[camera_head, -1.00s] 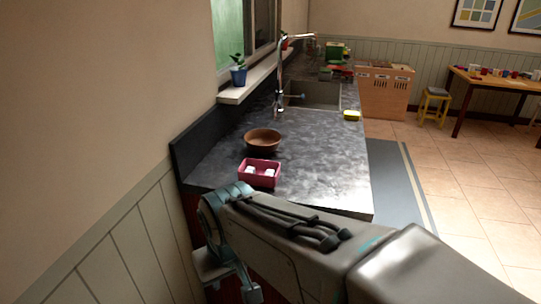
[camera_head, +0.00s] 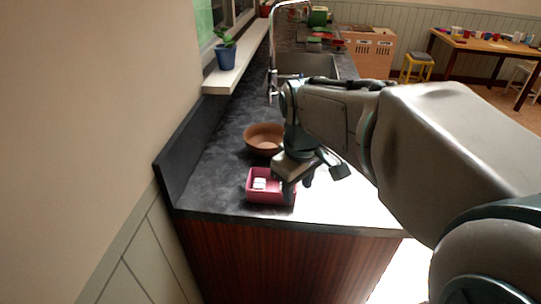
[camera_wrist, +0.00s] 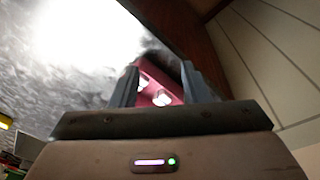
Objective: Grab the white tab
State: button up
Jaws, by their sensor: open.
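A pink open box (camera_head: 268,198) stands on the near end of the dark counter. A white tab (camera_head: 259,184) lies inside it on the left; the right part of the box is partly hidden by my gripper in the head view. My gripper (camera_head: 310,178) is open and empty, just above and to the right of the box. In the wrist view the pink box (camera_wrist: 171,83) shows between my open fingers (camera_wrist: 161,84), with two small white pieces in it, one upper left (camera_wrist: 143,82) and one lower right (camera_wrist: 162,98).
A brown bowl (camera_head: 262,138) stands on the counter just behind the box. A tap (camera_head: 272,60) and sink (camera_head: 308,66) are farther back. A plant in a blue pot (camera_head: 225,52) sits on the ledge at left. The counter right of the box is bare.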

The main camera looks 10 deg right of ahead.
jog(key=w+d+r+n+g, duration=0.2)
jog(key=w+r+n, duration=0.1)
jog(key=w+n, duration=0.65)
jog(key=shift+m, duration=0.55)
jog(key=f, duration=0.2)
jog(key=w+f, duration=0.1)
jog(key=f, duration=0.2)
jog(key=w+f, duration=0.1)
jog(key=f, duration=0.2)
jog(key=shift+a+f, duration=0.1)
jog(key=shift+f, duration=0.1)
jog(key=shift+w+a+f, duration=0.1)
jog(key=shift+a+f, duration=0.05)
jog(key=shift+f, duration=1.2)
jog(key=shift+w+a+f, duration=0.1)
jog(key=shift+a+f, duration=0.05)
jog(key=shift+f, duration=1.15)
jog(key=c, duration=0.6)
